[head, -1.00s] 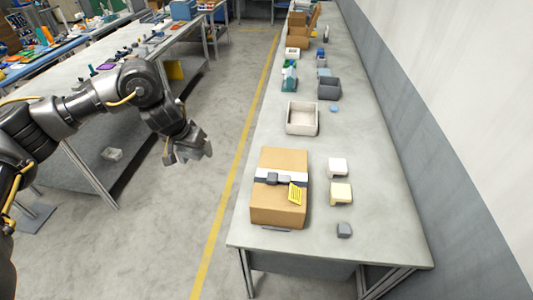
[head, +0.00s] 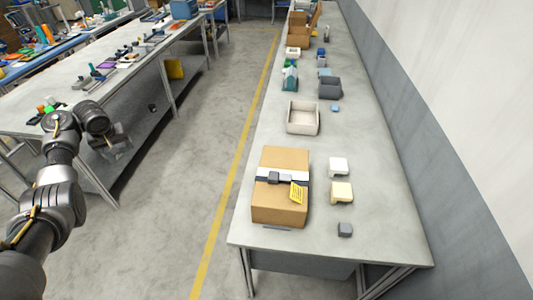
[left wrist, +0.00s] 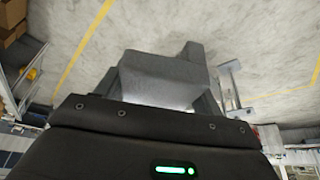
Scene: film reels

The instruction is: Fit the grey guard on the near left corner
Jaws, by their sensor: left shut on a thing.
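My left gripper (head: 115,147) is at the left over the aisle, well away from the carton. In the left wrist view the gripper (left wrist: 160,95) is shut on a grey block-like piece, the grey guard (left wrist: 165,72). In the head view the held piece is hard to make out. The brown carton (head: 270,210) lies on the right bench with a white band and yellow label; its near left corner looks bare. A smaller dark grey block (head: 345,229) lies right of the carton. My right gripper is not in view.
Two cream blocks (head: 341,192) (head: 338,167) lie right of the carton on the grey bench (head: 385,230). An open pale bin (head: 302,132) and a dark bin (head: 330,93) stand behind. Another bench (head: 60,110) with loose tools stands left. The aisle floor between is clear.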

